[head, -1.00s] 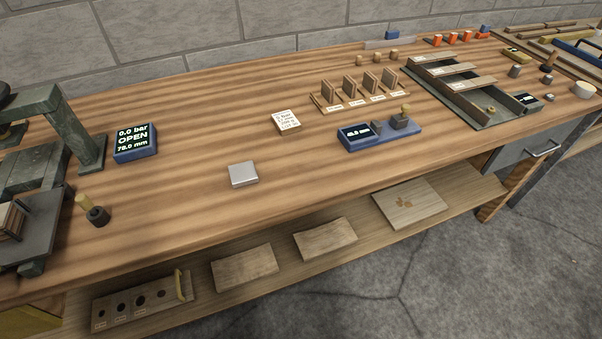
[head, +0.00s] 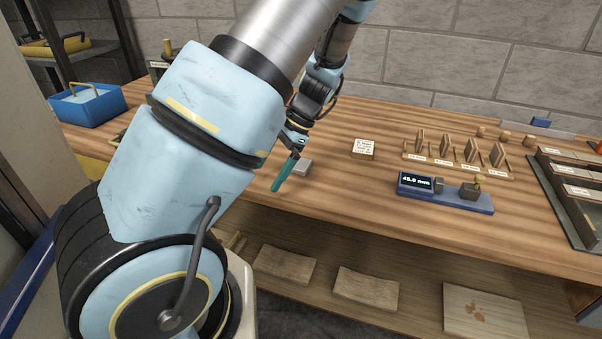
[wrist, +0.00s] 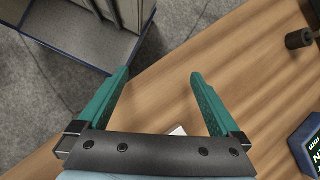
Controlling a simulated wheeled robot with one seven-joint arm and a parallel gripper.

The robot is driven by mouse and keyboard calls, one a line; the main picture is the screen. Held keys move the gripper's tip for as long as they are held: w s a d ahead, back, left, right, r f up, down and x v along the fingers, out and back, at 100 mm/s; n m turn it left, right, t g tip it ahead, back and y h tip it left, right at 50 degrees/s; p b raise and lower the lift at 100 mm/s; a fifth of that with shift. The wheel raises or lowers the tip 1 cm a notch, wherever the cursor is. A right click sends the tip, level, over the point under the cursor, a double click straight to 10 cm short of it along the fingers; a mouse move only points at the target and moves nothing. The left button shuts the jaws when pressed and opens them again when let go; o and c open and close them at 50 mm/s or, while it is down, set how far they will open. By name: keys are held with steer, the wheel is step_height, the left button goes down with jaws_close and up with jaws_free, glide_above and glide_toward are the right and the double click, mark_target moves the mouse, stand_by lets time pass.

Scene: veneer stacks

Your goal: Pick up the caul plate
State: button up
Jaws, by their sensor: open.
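The caul plate, a small pale grey metal square (head: 303,168), lies flat on the wooden bench near its front edge, partly behind my gripper in the head view. My gripper (head: 279,186) has teal fingers and hangs beside the plate, on its left in that view. In the wrist view my gripper (wrist: 159,76) is open, with nothing between its fingertips. A pale sliver (wrist: 177,130), likely the plate, shows just above the gripper's dark crossbar, which hides the remainder.
In the wrist view a dark cylinder (wrist: 299,39) and a blue display box (wrist: 307,148) are at the right. Boards (head: 366,287) lie on the shelf below.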

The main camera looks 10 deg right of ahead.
mark_target(302, 164)
steer(key=d+m+t+y, duration=0.1)
steer(key=d, duration=0.1)
steer(key=w+d+f+m+t+y+b, duration=0.1)
steer(key=d+m, duration=0.1)
steer(key=d, duration=0.1)
steer(key=w+d+m+t+y, duration=0.1)
steer(key=d+m, duration=0.1)
steer(key=shift+w+d+f+y+b, duration=0.25)
steer(key=shift+d+f+y+b, duration=0.05)
steer(key=shift+d, duration=0.05)
steer(key=d+m+t, duration=0.1)
steer(key=d, duration=0.2)
steer(key=d+r+m+t+y+b, duration=0.1)
steer(key=d+m+t, duration=0.1)
steer(key=d, duration=0.2)
steer(key=s+d+r+m+t, duration=0.1)
steer(key=d+m+t, duration=0.1)
steer(key=d, duration=0.1)
steer(key=shift+d+y, duration=0.35)
steer(key=shift+y, duration=0.05)
steer(key=shift+w+m, duration=0.1)
steer(key=shift+m, duration=0.2)
steer(key=p+x, duration=0.1)
steer(key=x, duration=0.3)
steer(key=shift+a+f, duration=0.15)
steer(key=p+x, duration=0.3)
steer(key=x, duration=0.2)
steer(key=shift+a, duration=0.25)
steer(key=shift+a+f, duration=0.1)
steer(key=shift+c, duration=0.2)
